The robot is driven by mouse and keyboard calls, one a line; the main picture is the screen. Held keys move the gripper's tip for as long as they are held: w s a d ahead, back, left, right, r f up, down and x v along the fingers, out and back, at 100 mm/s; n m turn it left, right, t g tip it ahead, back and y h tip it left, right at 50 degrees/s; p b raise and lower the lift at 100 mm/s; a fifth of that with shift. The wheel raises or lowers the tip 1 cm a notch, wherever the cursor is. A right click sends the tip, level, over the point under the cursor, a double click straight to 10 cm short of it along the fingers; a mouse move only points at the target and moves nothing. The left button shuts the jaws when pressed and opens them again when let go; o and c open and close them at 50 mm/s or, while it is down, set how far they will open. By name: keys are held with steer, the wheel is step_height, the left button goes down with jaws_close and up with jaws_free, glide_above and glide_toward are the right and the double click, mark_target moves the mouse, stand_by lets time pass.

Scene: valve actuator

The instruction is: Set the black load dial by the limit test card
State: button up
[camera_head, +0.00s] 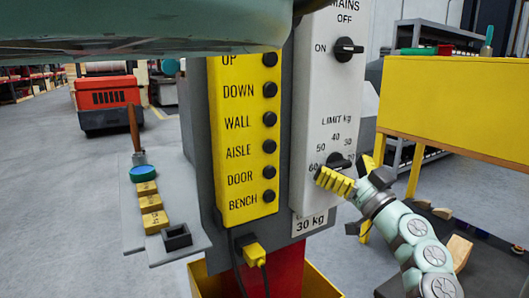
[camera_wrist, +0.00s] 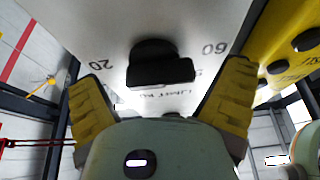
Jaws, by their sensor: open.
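The black load dial (camera_head: 340,160) is on the white panel under "LIMIT kg", with marks from 20 to 60 around it. In the head view my gripper partly covers its lower side and the mark it points to cannot be told. In the wrist view the dial (camera_wrist: 160,65) shows between my spread fingers, with gaps on both sides. My gripper (camera_head: 352,172) is open and empty, close in front of the dial. A white card (camera_head: 310,222) reading "30 kg" is below the panel.
A MAINS switch (camera_head: 346,49) is above the dial. A yellow button panel (camera_head: 245,140) stands left of it. A yellow bench (camera_head: 455,105) is close on the right.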

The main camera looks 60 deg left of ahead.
steer(key=shift+s+a+r, duration=0.1)
steer(key=shift+a, duration=0.2)
steer(key=shift+c, duration=0.4)
steer(key=c, duration=1.1)
steer(key=shift+c, duration=0.2)
